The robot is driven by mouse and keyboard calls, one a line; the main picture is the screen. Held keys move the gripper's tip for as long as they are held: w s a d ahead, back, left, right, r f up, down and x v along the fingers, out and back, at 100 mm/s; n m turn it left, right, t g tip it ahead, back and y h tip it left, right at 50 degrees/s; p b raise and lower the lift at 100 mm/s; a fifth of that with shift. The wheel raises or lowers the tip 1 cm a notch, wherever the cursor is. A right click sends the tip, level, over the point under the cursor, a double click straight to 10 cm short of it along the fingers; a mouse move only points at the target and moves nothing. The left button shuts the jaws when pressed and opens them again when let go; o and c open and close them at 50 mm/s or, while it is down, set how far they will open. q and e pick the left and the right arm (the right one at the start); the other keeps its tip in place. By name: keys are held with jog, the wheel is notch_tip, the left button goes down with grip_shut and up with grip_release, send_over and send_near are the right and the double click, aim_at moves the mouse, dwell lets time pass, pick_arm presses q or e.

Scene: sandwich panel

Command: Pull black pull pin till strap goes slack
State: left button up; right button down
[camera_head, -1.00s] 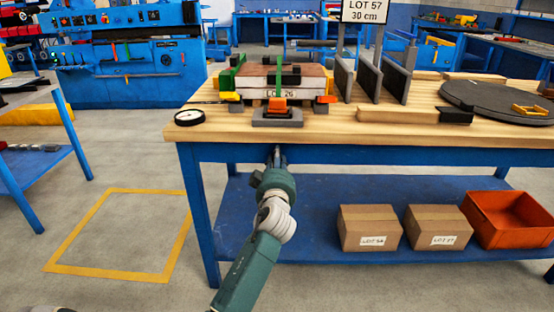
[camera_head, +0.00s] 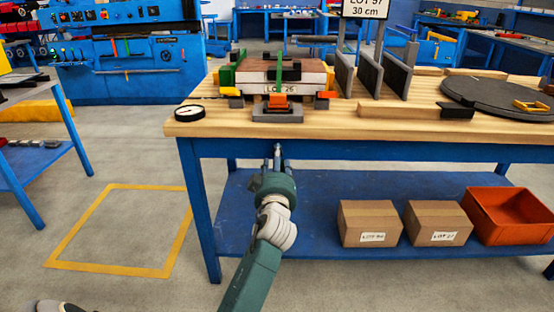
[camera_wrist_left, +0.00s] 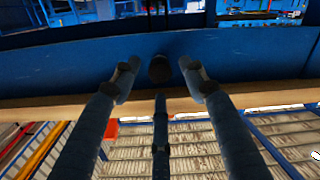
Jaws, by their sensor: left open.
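A dark round knob (camera_wrist_left: 160,69), which looks like the black pull pin, shows against the blue table apron in the left wrist view. My left gripper (camera_wrist_left: 158,80) is open, with its fingers spread on either side of and below the knob in that picture. In the head view the left gripper (camera_head: 277,152) points at the apron below the table's front edge and hides the knob. A green strap (camera_head: 279,78) runs over the panel to an orange buckle (camera_head: 278,101).
The wooden tabletop (camera_head: 330,130) overhangs the apron just above my gripper. A round gauge (camera_head: 189,113) lies at its left corner. Two cartons (camera_head: 369,222) (camera_head: 437,222) and an orange bin (camera_head: 509,215) stand on the lower shelf.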

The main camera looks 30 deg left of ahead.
pick_arm(q)
jog(key=v, duration=0.6)
jog(key=shift+s, duration=0.2)
jog(key=shift+d, duration=0.1)
